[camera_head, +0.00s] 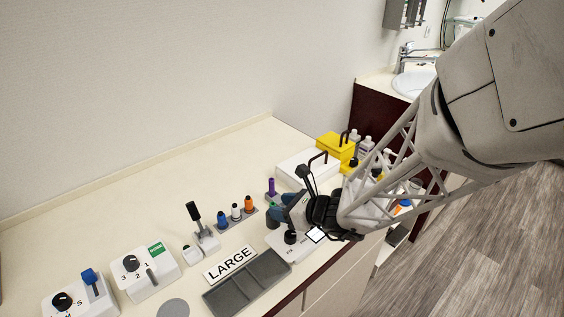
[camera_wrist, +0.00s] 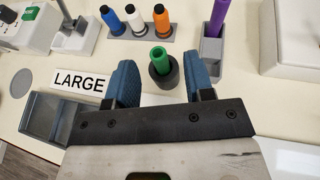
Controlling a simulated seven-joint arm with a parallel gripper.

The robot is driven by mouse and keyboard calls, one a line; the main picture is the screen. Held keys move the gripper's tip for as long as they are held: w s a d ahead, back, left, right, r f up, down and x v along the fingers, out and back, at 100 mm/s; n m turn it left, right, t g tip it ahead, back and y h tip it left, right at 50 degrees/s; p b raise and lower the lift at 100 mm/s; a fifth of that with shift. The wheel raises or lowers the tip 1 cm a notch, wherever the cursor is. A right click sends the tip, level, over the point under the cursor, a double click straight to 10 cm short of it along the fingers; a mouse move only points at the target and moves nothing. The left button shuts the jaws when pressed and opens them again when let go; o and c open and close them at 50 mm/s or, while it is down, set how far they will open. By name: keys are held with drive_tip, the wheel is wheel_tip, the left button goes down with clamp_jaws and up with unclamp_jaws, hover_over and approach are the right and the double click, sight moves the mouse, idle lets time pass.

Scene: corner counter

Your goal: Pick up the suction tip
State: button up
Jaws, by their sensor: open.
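My gripper (camera_head: 296,206) is open above the front of the counter. In the wrist view its two blue fingers (camera_wrist: 161,72) point away from the camera, with nothing held. A green tip (camera_wrist: 158,54) stands in a round dark holder (camera_wrist: 168,80), and in the picture it lies between the fingers; contact cannot be told. Blue (camera_wrist: 107,17), white (camera_wrist: 134,17) and orange (camera_wrist: 161,16) tips stand in a grey rack (camera_wrist: 122,39). A purple tip (camera_wrist: 219,15) stands in a grey square holder (camera_wrist: 210,52). No label shows which is the suction tip.
A LARGE sign (camera_head: 230,263) and a grey divided tray (camera_head: 248,284) lie near the front edge. A black-handled lever (camera_head: 195,213) and knob boxes (camera_head: 145,274) stand left. A white box (camera_head: 305,168) and yellow box (camera_head: 335,147) stand behind my gripper.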

drive_tip(key=shift+a, duration=0.1)
drive_tip(key=shift+x, duration=2.5)
drive_tip(key=shift+f, duration=0.1)
drive_tip(key=shift+c, duration=0.3)
clamp_jaws()
